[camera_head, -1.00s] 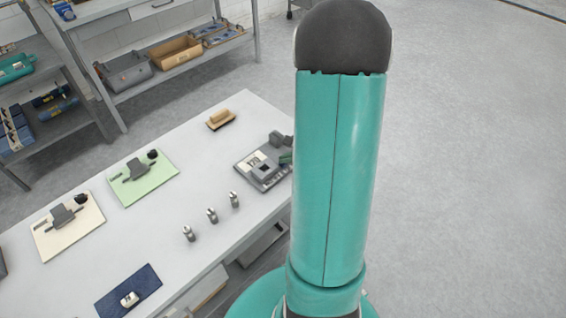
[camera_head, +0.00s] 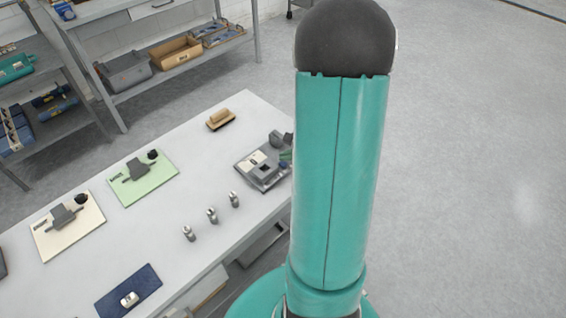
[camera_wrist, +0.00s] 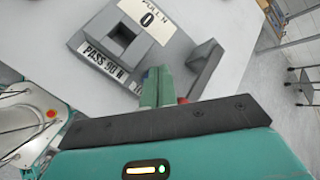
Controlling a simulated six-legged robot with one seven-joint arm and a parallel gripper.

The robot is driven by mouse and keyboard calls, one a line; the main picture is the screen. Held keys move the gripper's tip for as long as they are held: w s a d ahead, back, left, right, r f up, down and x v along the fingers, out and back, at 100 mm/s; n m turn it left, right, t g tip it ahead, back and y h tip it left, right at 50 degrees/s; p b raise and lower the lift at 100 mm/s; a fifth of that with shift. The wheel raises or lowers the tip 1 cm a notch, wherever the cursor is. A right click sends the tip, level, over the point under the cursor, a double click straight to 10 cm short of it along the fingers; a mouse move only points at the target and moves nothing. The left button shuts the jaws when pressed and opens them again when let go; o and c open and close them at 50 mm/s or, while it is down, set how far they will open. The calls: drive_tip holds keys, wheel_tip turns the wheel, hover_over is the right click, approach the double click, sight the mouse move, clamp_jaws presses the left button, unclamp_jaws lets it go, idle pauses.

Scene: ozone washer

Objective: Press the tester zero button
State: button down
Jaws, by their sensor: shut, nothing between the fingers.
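The tester (camera_head: 258,172) is a grey device at the right end of the white table, partly hidden by my arm. In the wrist view the tester (camera_wrist: 150,50) shows a white plate reading 0, a square socket, a "PASS 90 N" label and a dark raised block at its right. My gripper (camera_wrist: 158,85) is shut and empty, its green fingers at the tester's near edge between the label and the block. It also shows in the head view (camera_head: 287,156). A small red part (camera_wrist: 183,100) shows beside the fingers, mostly hidden; I cannot tell whether it is the zero button or whether they touch.
Several small metal cylinders (camera_head: 212,215) stand on the table (camera_head: 180,262) left of the tester. A green mat (camera_head: 156,191), a cream mat (camera_head: 86,233) and a navy mat (camera_head: 146,278) hold parts. A brown block (camera_head: 221,119) lies behind. Floor at right is clear.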

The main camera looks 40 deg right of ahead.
drive_tip(key=shift+r, duration=0.1)
wheel_tip(320, 180, up, 5)
idle(0.8)
idle(0.7)
